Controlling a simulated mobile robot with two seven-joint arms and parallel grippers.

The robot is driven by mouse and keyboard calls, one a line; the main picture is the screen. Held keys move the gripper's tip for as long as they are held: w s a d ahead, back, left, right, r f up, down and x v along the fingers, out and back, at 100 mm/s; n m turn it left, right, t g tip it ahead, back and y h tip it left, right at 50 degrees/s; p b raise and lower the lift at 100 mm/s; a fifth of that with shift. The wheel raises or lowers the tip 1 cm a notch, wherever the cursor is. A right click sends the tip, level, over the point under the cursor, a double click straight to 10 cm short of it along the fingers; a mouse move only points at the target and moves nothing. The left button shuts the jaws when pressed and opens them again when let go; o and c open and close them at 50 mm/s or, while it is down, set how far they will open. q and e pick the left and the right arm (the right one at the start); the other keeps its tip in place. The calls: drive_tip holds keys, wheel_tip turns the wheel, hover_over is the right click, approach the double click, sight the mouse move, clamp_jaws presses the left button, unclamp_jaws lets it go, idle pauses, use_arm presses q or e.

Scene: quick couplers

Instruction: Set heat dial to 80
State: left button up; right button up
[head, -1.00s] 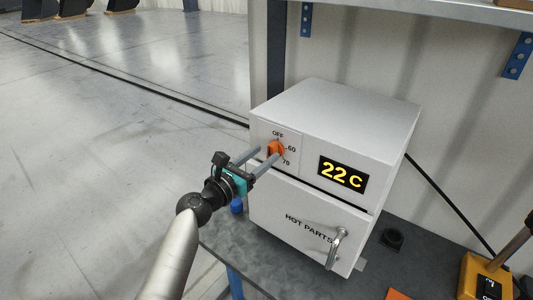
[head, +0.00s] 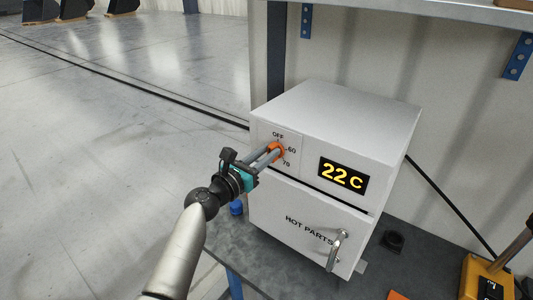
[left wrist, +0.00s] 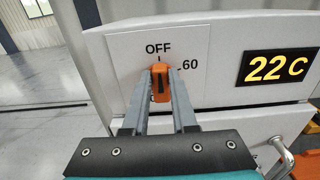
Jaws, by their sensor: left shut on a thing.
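The heat dial is an orange knob (head: 276,150) on the upper left front of a white box oven (head: 340,115). Marks OFF, 60 and 70 show around it in the head view; the 80 mark is not visible. My left gripper (head: 273,153) is shut on the knob, one finger on each side. In the left wrist view the knob (left wrist: 160,84) sits between the fingertips, with its dark pointer line toward OFF. The display (head: 343,174) reads 22 C. My right gripper is not in view.
The oven door, marked HOT PARTS, is closed and has a metal handle (head: 337,250). A blue cap-like object (head: 236,208) lies left of the oven. A black ring (head: 393,241) and a yellow device (head: 485,277) are to the right. A shelf hangs above.

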use_arm(q)
clamp_jaws()
drive_tip(key=shift+f+m, duration=0.1)
drive_tip(key=shift+m, duration=0.2)
drive_tip(key=f+n+b, duration=0.1)
drive_tip(key=n+b, duration=0.2)
drive_tip(key=n, duration=0.7)
drive_tip(key=n+b, duration=0.4)
drive_tip(key=n, duration=0.6)
drive_tip(key=f+n+b, duration=0.1)
drive_tip(key=n+b, duration=0.2)
drive_tip(key=n, duration=0.7)
drive_tip(key=shift+w+a+f+n+b, duration=0.2)
drive_tip(key=shift+a+f+n+b, duration=0.1)
drive_tip(key=shift+n, duration=0.1)
idle(0.7)
idle(0.4)
